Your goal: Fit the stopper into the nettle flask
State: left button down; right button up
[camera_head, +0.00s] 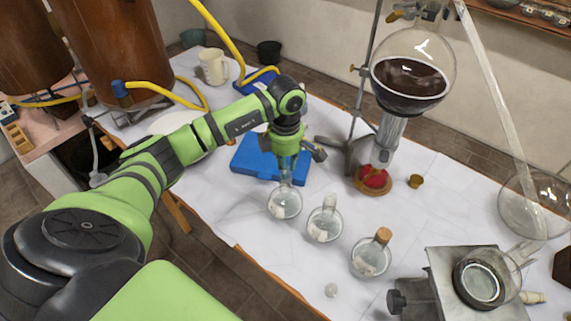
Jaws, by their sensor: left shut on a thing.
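Three small round clear flasks stand in a row on the white table: a left flask (285,204), a middle flask (323,226) with an open neck, and a right flask (370,260) with a cork (383,236) in its neck. No label shows, so I cannot tell which is the nettle flask. My left gripper (287,170) points down and is shut at the neck of the left flask; its fingers hide the neck's top. A small brown cork (416,181) stands apart near the stand. My right gripper is out of view.
A blue tray (250,160) lies behind the left flask. A metal stand holds a large flask of dark liquid (410,80) above a red piece (374,177). A metal burner box (470,285) stands front right. A small pale lump (331,290) lies near the front edge.

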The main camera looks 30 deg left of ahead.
pick_arm(q)
jog(key=shift+f+b, duration=0.65)
jog(key=shift+b, duration=0.4)
dwell(1.4)
jog(key=c, duration=1)
grip_release()
jog(key=shift+o, duration=0.5)
jog(key=o, duration=0.3)
jog(key=shift+r+p, duration=2.1)
jog(key=shift+r, duration=1.45)
